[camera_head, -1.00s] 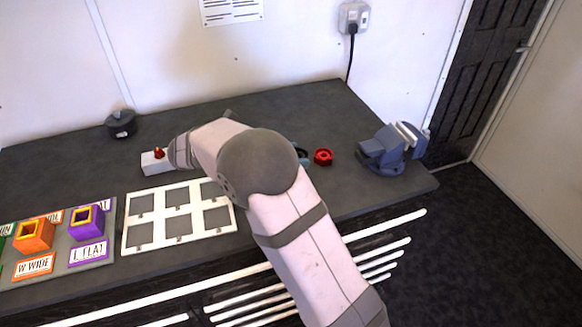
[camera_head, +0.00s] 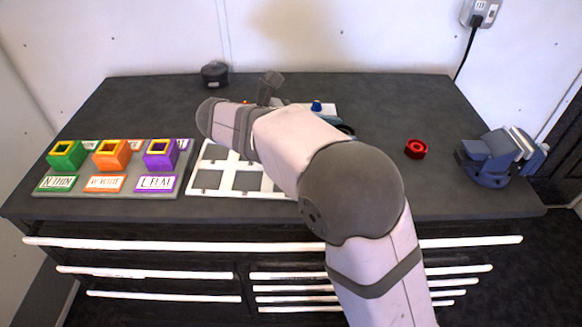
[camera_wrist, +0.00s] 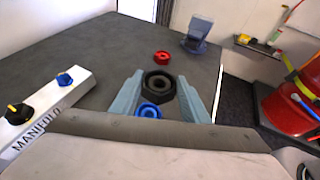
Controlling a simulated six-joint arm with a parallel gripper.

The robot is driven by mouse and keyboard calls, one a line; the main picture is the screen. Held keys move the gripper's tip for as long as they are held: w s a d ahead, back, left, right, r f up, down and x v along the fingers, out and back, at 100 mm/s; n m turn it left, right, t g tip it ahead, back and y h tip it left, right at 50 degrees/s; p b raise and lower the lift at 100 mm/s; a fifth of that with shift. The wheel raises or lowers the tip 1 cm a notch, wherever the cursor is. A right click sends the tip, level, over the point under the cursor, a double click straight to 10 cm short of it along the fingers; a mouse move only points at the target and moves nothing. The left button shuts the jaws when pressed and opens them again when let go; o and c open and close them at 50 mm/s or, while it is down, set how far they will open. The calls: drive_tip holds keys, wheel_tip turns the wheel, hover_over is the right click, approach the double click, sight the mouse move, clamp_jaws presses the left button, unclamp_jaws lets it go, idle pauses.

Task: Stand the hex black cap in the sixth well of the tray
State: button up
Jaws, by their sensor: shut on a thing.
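The hex black cap (camera_wrist: 158,84) sits between the two pale fingers of my gripper (camera_wrist: 160,98) in the wrist view, and the gripper is shut on it. In the head view my own arm hides the cap and fingertips. The white tray (camera_head: 192,188) lies flat near the table's front, with square wells in two rows. My arm covers its right and upper part, so some wells are hidden. The visible front wells look empty. I cannot make out which well is the sixth. The cap is not over the tray in the wrist view.
A white manifold (camera_wrist: 52,100) with knobs is at left in the wrist view. A blue ring part (camera_wrist: 148,111) lies below the cap and a red one (camera_head: 415,148) farther right. A vise (camera_head: 497,157) stands at right. Coloured blocks (camera_head: 110,153) sit left of the tray.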

drive_tip(key=w+a+n+t+y+b, duration=0.2)
drive_tip(key=w+a+n+t+y, duration=0.3)
drive_tip(key=a+n+t+y, duration=0.35)
drive_tip(key=shift+g+h, duration=0.55)
drive_tip(key=shift+h, duration=0.4)
drive_tip(key=shift+w+a+f, duration=0.1)
drive_tip(key=shift+a+f, duration=0.15)
drive_tip(key=shift+f, duration=1.35)
drive_tip(key=shift+s+a+f, duration=0.1)
drive_tip(key=shift+a+f, duration=0.2)
drive_tip(key=shift+f, duration=1.35)
drive_tip(key=shift+w+a+f, duration=0.1)
drive_tip(key=shift+a+f, duration=0.15)
drive_tip(key=shift+f, duration=1.35)
drive_tip(key=shift+f+b, duration=0.15)
drive_tip(key=shift+b, duration=0.15)
drive_tip(key=o, duration=0.7)
drive_tip(key=shift+o, duration=0.5)
